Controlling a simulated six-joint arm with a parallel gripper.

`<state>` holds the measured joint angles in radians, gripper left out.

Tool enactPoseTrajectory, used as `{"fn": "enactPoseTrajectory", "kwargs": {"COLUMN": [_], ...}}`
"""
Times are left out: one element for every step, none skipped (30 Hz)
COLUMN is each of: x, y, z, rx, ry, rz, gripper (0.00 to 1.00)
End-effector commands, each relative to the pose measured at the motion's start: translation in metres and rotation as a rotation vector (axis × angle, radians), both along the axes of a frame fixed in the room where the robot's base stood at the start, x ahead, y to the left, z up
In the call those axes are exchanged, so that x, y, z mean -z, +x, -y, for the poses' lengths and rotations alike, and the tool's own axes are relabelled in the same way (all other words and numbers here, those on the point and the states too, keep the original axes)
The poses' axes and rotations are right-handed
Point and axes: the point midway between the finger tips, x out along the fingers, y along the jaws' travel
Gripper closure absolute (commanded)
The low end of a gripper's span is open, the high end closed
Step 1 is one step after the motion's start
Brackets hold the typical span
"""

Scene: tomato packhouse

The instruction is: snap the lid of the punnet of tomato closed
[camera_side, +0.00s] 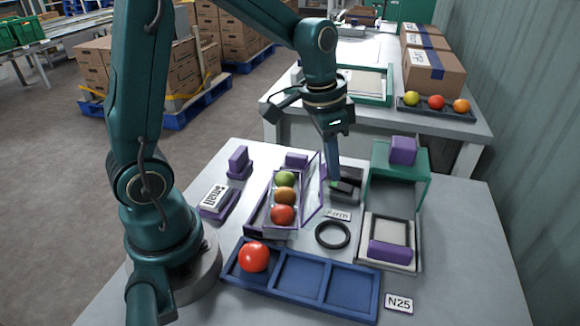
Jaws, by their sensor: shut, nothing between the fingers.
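The punnet (268,213) stands on the table in the middle of the side view, with a green, an orange and a red tomato in a row inside. Its clear, purple-edged lid (312,190) is open, standing up steeply along the punnet's right side. My gripper (336,184) is shut and empty, pointing down just right of the lid. I cannot tell whether its tip touches the lid or the dark object (349,184) beside it. The far end of the punnet is partly hard to make out.
A blue three-part tray (312,281) with a red tomato (254,257) in its left compartment lies in front. A black ring (332,235) lies near the punnet. A green frame (414,169) and a pale device (390,240) stand to the right. A "small" block (217,200) stands left.

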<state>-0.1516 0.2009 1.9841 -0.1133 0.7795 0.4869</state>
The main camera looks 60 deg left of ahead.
Motion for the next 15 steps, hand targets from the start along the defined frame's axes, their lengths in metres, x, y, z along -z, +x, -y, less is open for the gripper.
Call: {"fn": "enactPoseTrajectory", "kwargs": {"x": [0.000, 0.000, 0.000, -0.001, -0.001, -0.001, -0.002, -0.002, -0.002, -0.002, -0.002, -0.003, -0.003, -0.003, -0.003], "y": [-0.003, -0.004, -0.005, -0.006, -0.007, -0.008, -0.009, -0.010, -0.012, -0.013, -0.014, -0.016, -0.017, -0.018, -0.019], "z": [-0.001, -0.002, -0.003, -0.003, -0.004, -0.005, -0.006, -0.006, -0.007, -0.008, -0.008, -0.009, -0.010, -0.011, -0.011], "rx": [-0.001, -0.002, -0.002, -0.001, -0.001, -0.001, -0.001, -0.001, -0.001, -0.001, 0.000, 0.000, 0.000, 0.000, -0.001], "ry": [0.000, 0.000, 0.000, 0.000, 0.000, 0.000, 0.000, 0.001, 0.001, 0.001, 0.002, 0.003, 0.003, 0.002, 0.002], "rz": [-0.005, -0.005, -0.005, -0.005, -0.005, -0.005, -0.006, -0.007, -0.008, -0.009, -0.009, -0.010, -0.010, -0.011, -0.011], "gripper": [1.00, 1.00, 1.00, 1.00, 1.00, 1.00, 1.00, 1.00, 1.00, 1.00, 1.00, 1.00, 1.00, 1.00, 1.00]}}
